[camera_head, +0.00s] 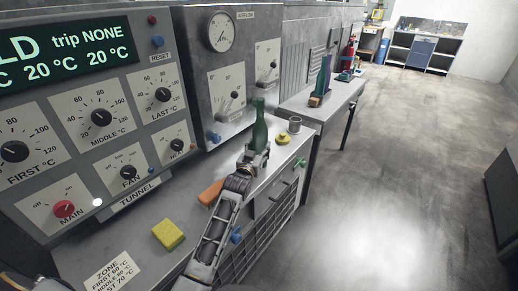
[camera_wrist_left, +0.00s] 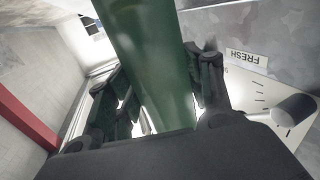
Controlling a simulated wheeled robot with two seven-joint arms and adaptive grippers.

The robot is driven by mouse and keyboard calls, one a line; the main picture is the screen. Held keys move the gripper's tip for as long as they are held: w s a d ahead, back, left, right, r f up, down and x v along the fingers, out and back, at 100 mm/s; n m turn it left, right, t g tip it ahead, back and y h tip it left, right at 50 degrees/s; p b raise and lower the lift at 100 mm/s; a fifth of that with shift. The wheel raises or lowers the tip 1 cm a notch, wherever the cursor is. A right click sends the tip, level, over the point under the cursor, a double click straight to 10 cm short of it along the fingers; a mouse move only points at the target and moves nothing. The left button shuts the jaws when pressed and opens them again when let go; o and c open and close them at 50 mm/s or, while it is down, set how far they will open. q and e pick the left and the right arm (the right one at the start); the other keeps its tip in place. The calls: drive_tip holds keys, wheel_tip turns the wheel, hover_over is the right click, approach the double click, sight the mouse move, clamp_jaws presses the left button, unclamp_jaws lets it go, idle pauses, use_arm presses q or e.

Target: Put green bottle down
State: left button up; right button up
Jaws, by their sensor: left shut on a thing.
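The green bottle (camera_head: 260,128) is upright in the head view, above the right part of the metal counter (camera_head: 205,170). My left gripper (camera_head: 257,152) is shut on its lower part. I cannot tell whether the bottle's base touches the counter. In the left wrist view the green bottle (camera_wrist_left: 152,60) runs between the dark fingers of my left gripper (camera_wrist_left: 160,100), with a finger on each side. The bottle's base is hidden. My right gripper is not in view.
A grey cup (camera_head: 295,124) and a yellow object (camera_head: 283,139) are right of the bottle. A yellow sponge (camera_head: 168,234) and an orange object (camera_head: 210,193) lie on the counter's near part. The control panel (camera_head: 110,110) rises behind. More bottles (camera_head: 323,80) stand on a farther table.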

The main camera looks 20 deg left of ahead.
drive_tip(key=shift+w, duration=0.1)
use_arm(q)
drive_tip(key=o, duration=1)
drive_tip(key=shift+f, duration=0.1)
drive_tip(key=shift+c, duration=0.2)
drive_tip(key=o, duration=0.4)
drive_tip(key=shift+c, duration=0.2)
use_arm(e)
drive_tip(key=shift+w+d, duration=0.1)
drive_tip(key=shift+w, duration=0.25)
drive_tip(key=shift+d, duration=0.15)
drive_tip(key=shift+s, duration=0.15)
